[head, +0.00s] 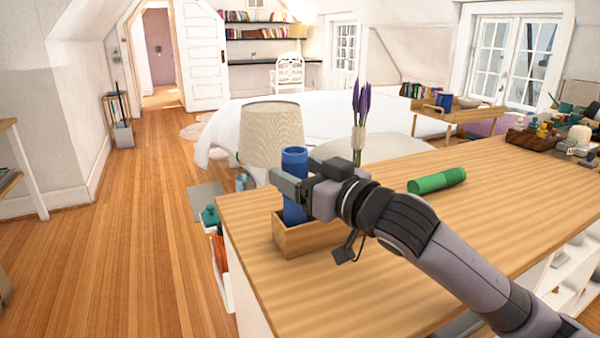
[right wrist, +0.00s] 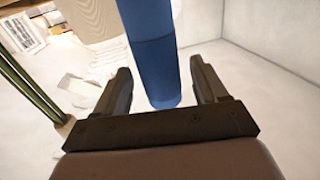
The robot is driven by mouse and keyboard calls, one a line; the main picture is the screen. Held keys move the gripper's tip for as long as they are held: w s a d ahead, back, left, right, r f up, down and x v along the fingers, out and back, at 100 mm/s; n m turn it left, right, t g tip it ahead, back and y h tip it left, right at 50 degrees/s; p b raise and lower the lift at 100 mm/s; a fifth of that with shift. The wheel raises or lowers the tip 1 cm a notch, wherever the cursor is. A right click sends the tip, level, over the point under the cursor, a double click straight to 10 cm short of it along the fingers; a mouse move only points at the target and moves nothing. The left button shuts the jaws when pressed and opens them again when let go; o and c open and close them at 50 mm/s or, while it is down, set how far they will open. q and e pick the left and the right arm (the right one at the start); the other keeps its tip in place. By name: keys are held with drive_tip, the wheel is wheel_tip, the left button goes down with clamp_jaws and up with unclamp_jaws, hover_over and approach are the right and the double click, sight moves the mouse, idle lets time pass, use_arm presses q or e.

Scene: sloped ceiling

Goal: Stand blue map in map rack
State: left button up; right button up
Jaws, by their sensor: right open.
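The blue map (head: 294,158) is a rolled blue cylinder. It stands upright in the wooden map rack (head: 312,238), an open box near the left corner of the wooden top; its lower end is hidden by the rack's wall. My right gripper (head: 290,186) is at the map's middle, above the rack. In the right wrist view the blue map (right wrist: 153,50) is between the open fingers (right wrist: 160,80), with gaps showing on both sides. My left gripper is not in view.
A green roll (head: 437,181) lies on the wooden top (head: 400,270) to the right. A vase with purple flowers (head: 358,138) and a lampshade (head: 271,132) are behind the rack. Bottles and a crate (head: 531,141) are at the far right. The top's front middle is clear.

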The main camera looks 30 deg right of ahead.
drive_tip(key=s+d, duration=0.1)
drive_tip(key=s, duration=0.5)
drive_tip(key=shift+s+d+b, duration=0.15)
drive_tip(key=shift+s+b, duration=0.15)
drive_tip(key=shift+s, duration=0.05)
idle(0.5)
